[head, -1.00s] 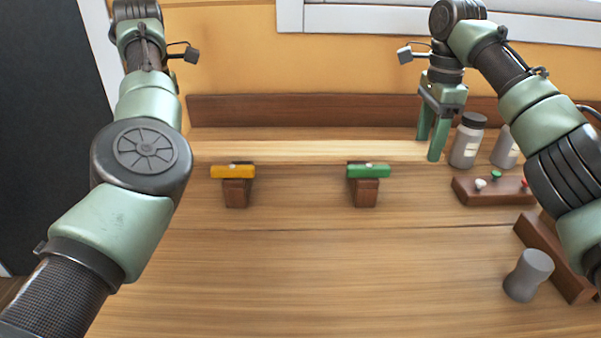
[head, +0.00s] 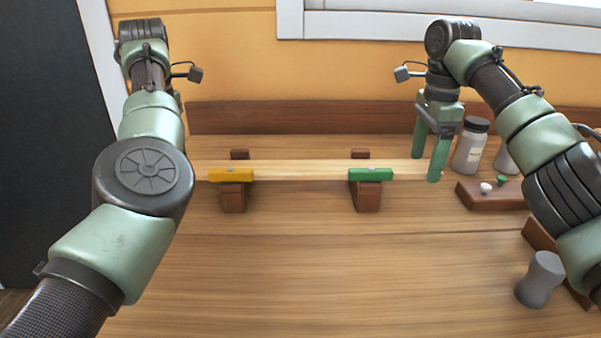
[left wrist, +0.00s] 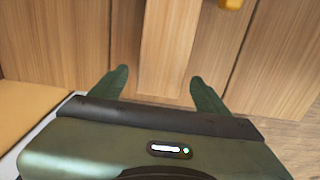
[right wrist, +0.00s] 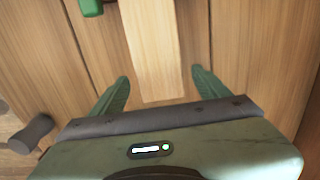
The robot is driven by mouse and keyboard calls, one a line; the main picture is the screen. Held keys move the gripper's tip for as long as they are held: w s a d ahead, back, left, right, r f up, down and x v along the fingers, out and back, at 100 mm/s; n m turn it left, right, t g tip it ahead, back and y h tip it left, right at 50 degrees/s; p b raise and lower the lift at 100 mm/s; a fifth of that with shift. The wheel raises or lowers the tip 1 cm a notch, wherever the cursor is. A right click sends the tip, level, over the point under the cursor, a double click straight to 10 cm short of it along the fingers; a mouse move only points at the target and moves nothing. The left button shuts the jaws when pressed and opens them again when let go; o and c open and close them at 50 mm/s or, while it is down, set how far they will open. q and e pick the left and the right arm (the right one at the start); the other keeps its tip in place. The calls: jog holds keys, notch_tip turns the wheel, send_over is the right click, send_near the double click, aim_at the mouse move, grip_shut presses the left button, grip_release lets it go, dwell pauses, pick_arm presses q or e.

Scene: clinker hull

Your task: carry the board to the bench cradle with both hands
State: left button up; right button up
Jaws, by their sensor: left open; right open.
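The pale wooden board (head: 300,169) lies level across the bench cradle's two brown supports. One support (head: 232,198) has a yellow front block (head: 230,174), the other (head: 367,198) a green one (head: 370,175). The board sits behind these blocks, in front of the rear posts. My right gripper (head: 428,160) is open at the board's right end. The right wrist view shows its fingers (right wrist: 160,90) apart on either side of the board (right wrist: 152,50). My left gripper is hidden behind my arm in the head view. The left wrist view shows its open fingers (left wrist: 162,90) astride the board (left wrist: 170,45).
White-labelled jars (head: 471,146) stand right of my right gripper. A brown block with coloured knobs (head: 490,194) and a grey waisted object (head: 540,279) lie nearer on the right. A brown back rail (head: 300,118) runs behind the board.

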notch_tip(320, 180, up, 37)
jog(key=p, duration=3)
